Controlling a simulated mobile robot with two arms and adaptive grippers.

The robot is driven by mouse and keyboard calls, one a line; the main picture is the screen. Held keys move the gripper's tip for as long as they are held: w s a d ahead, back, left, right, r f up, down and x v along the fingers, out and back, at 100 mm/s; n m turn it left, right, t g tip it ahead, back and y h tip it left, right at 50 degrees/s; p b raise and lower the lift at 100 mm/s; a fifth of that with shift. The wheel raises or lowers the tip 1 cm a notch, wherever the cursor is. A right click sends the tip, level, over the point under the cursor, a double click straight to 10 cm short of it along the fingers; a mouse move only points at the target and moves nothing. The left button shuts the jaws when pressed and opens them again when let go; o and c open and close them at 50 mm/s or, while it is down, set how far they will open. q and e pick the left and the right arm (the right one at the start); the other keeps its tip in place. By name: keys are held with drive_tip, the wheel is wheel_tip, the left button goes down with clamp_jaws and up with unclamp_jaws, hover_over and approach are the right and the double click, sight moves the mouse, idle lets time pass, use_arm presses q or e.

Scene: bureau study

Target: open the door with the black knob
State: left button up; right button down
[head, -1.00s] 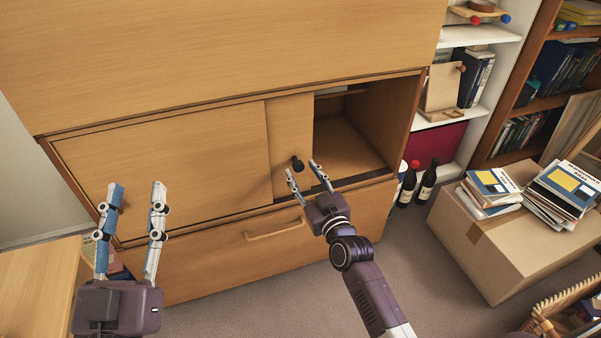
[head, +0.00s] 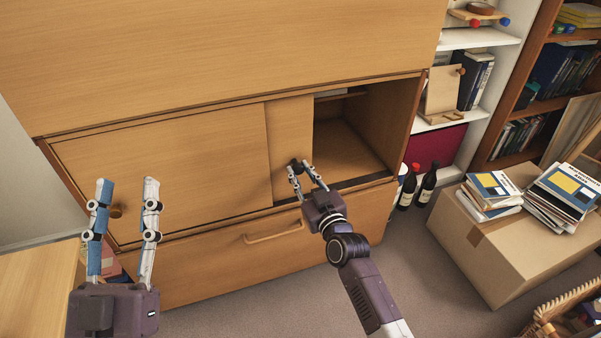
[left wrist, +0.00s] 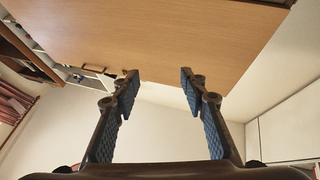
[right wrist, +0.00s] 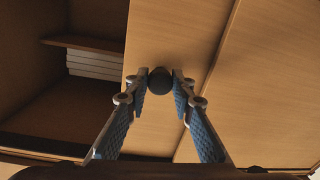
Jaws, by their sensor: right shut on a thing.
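The door with the black knob (head: 289,135) is a narrow sliding panel of the wooden cabinet, with an open compartment to its right. The black knob (right wrist: 159,80) sits between the fingertips of my right gripper (right wrist: 159,84). In the head view, my right gripper (head: 305,177) is at the knob, which is mostly hidden there by the fingers. My right gripper is shut on the knob. My left gripper (head: 124,196) is open and empty in front of the left door panel; it also shows open in the left wrist view (left wrist: 158,75).
The wide left door (head: 180,165) has a brown knob (head: 116,211). A drawer with a handle (head: 273,232) lies below. Bottles (head: 426,184) and a cardboard box (head: 480,245) with books stand at the right. A wooden desk corner (head: 35,285) is at lower left.

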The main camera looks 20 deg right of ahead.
drive_tip(key=shift+a, duration=0.2)
drive_tip(key=a+p, duration=0.2)
drive_tip(key=a, duration=0.2)
drive_tip(key=shift+s, duration=0.1)
drive_tip(key=shift+a, duration=0.25)
use_arm(q)
wheel_tip(320, 180, down, 11)
drive_tip(key=w+g+y, duration=0.2)
drive_tip(key=g, duration=0.3)
drive_tip(key=shift+w+a, duration=0.3)
drive_tip(key=shift+a, duration=0.05)
drive_tip(key=shift+r, duration=0.1)
use_arm(e)
drive_tip(key=c, duration=1.7)
unclamp_jaws()
drive_tip(key=shift+o, duration=0.2)
